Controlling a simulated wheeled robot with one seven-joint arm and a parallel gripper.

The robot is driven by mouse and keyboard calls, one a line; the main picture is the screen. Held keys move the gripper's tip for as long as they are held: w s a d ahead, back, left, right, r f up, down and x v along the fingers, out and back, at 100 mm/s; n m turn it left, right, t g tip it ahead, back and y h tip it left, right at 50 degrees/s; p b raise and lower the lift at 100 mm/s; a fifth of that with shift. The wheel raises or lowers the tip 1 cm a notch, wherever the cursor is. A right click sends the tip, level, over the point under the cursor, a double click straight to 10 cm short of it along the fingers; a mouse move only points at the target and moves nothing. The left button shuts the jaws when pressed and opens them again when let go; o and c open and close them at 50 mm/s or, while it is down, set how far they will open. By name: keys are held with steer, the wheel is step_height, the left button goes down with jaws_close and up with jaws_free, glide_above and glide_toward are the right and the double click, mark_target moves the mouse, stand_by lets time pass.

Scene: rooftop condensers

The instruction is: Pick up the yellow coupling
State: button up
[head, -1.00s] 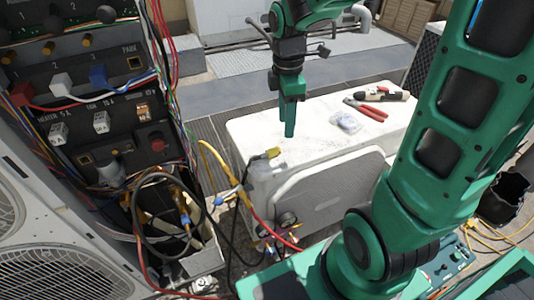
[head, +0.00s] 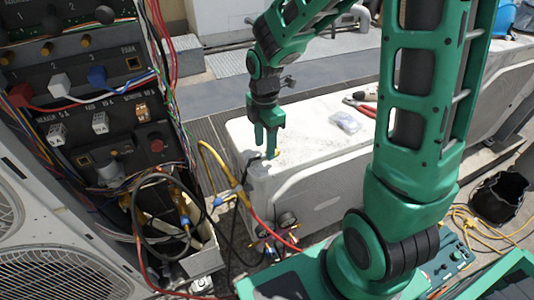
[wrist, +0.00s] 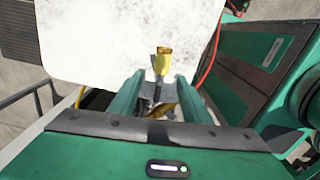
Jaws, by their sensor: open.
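The yellow coupling (wrist: 163,60) lies on the worn white top of the condenser unit (wrist: 110,42), near its edge. In the wrist view it sits just beyond the fingertips, roughly centred between them, with a dark stem running back toward my gripper. In the head view my gripper (head: 265,151) points down at the near left corner of the unit, with its fingers apart. Only a small yellow bit of the coupling (head: 277,152) shows there beside the fingers; they hide the rest. My gripper (wrist: 160,75) is open, and nothing is gripped.
Red-handled pliers (head: 364,107) and a clear plastic bag (head: 344,121) lie farther right on the unit top. An open electrical panel (head: 110,110) with wires stands at left.

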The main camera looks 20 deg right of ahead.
steer(key=shift+f, duration=1.35)
steer(key=shift+c, duration=0.6)
jaws_close()
steer(key=shift+r, duration=0.1)
steer(key=shift+r, duration=0.45)
steer(key=r, duration=0.2)
steer(key=a+r, duration=0.1)
steer(key=shift+s+r, duration=0.35)
steer(key=shift+r, duration=0.05)
steer(key=s+a+r, duration=0.6)
steer(key=s+a, duration=0.1)
steer(key=shift+a, duration=0.35)
